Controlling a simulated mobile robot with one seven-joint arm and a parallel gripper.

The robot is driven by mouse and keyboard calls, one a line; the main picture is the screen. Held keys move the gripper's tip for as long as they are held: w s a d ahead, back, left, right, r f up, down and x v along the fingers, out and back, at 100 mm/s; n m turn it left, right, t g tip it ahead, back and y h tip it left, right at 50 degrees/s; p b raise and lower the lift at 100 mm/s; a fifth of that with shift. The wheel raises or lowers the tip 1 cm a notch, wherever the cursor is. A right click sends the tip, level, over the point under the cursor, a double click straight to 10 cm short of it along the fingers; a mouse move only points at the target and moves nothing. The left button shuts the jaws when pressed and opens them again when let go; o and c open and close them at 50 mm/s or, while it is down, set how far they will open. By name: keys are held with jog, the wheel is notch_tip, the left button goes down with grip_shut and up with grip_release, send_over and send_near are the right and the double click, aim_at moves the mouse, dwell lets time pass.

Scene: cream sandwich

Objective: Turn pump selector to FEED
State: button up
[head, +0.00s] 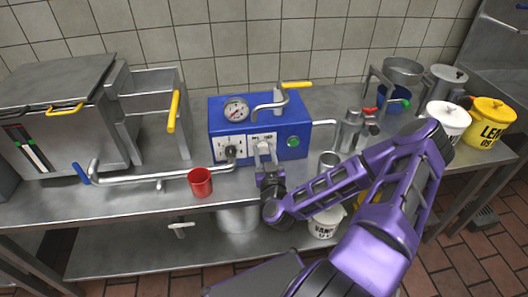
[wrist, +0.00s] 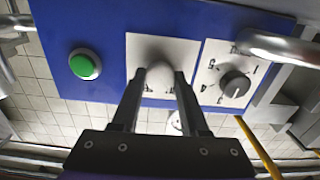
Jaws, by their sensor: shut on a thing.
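The blue pump box (head: 218,122) stands on the steel counter, with a gauge, a numbered dial and a green button on its front. My gripper (head: 264,150) is at the white plate in the middle of that front. In the wrist view, my gripper (wrist: 158,82) has a finger on each side of the pump selector (wrist: 160,72) and is shut on it. The selector is a grey, blurred knob on the white plate (wrist: 139,48). Its plate lettering is partly hidden by the fingers, and I cannot read which way it points.
The numbered dial (wrist: 235,84) and green button (wrist: 84,65) flank the selector. A steel spout (head: 270,105) with a yellow handle rises above the box. A red cup (head: 200,183) stands at the front left, near a long pipe (head: 140,179). Steel containers (head: 349,130) stand right.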

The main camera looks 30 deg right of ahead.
grip_shut()
jog(key=shift+m, duration=0.3)
jog(key=m, duration=0.5)
jog(key=shift+b, duration=0.35)
jog(key=m, duration=0.4)
jog(key=shift+w+m+b, duration=0.1)
jog(key=shift+m+b, duration=0.2)
jog(key=shift+m, duration=0.1)
jog(key=shift+d+r+m, duration=0.1)
jog(key=shift+m, duration=1.6)
